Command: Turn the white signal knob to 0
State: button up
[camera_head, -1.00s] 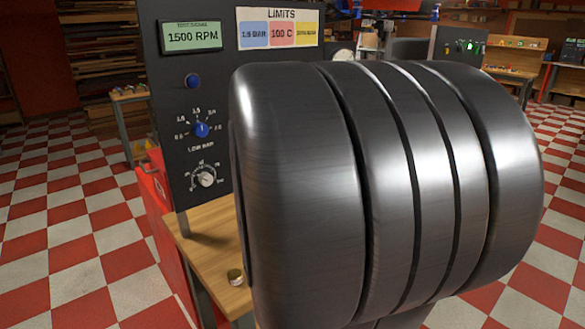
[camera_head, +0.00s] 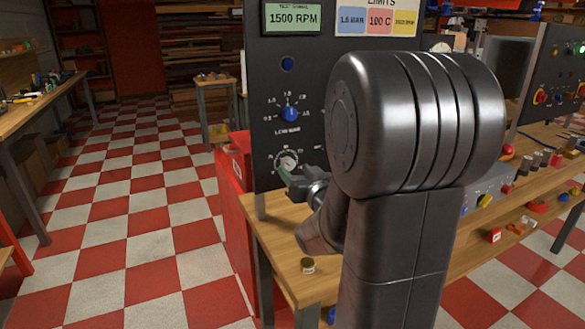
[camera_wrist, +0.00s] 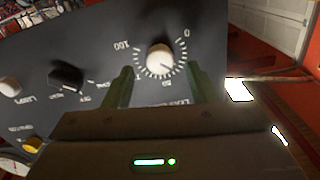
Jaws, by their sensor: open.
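The white knob (camera_head: 289,162) is low on the dark upright panel, below a blue knob. The wrist view shows a white knob (camera_wrist: 160,57) with a dial marked 0, 50 and 100, its lettering upside down. The 0 is at its upper right there. A dark mark on the knob seems to point lower right, toward 50, but is too small to read surely. My gripper (camera_head: 287,177) is at the panel just below the knob. In the wrist view my gripper (camera_wrist: 158,74) is open, with one finger on each side of the knob and visible gaps.
The blue knob (camera_head: 290,114) and a dark blue button (camera_head: 287,64) sit above on the panel. A black switch (camera_wrist: 67,78) is beside the dial in the wrist view. A small round jar (camera_head: 307,265) stands on the wooden bench (camera_head: 285,245) below. Checkered floor at left is clear.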

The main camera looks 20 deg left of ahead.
aim_at(290, 166)
jog(key=shift+x, duration=1.6)
jog(key=c, duration=1)
